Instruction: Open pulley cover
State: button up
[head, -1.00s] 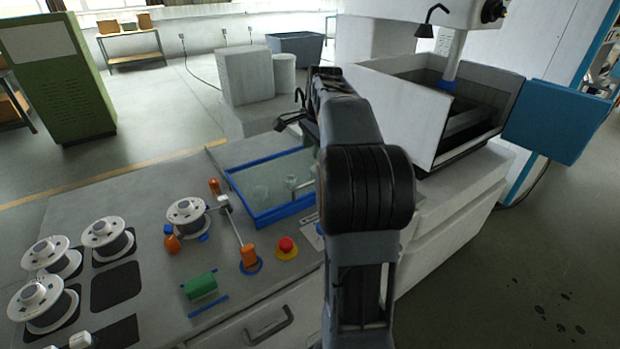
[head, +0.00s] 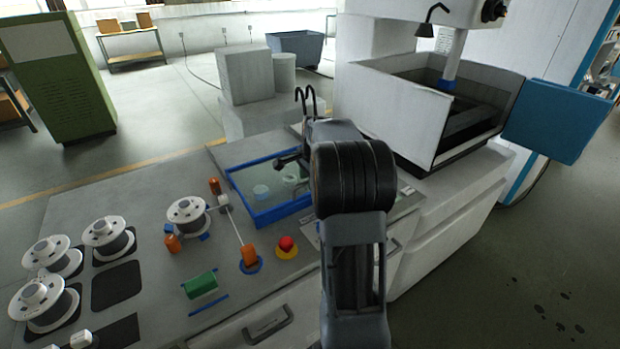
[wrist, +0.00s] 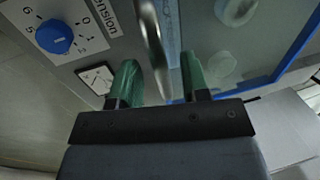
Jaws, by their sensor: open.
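The pulley cover is a clear panel in a blue frame (head: 285,213) on the console top, in the middle of the head view. White pulleys show through it. In the wrist view its blue frame (wrist: 292,55) runs along the right, and a curved metal handle (wrist: 153,45) comes down beside the panel. My gripper (wrist: 160,78) is open, with one green fingertip on each side of the handle's end. I see gaps between the handle and the fingers. In the head view my arm hides the handle and most of the gripper.
A blue tension knob (wrist: 54,37) is close to the left finger. On the console are a red emergency button (head: 286,245), a green block (head: 200,285), an orange-ended rod (head: 249,254) and several wire spools (head: 108,237). A white machine tank (head: 395,110) stands behind my arm.

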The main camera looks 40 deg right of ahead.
jog(key=shift+c, duration=0.2)
grip_shut()
dwell(0.4)
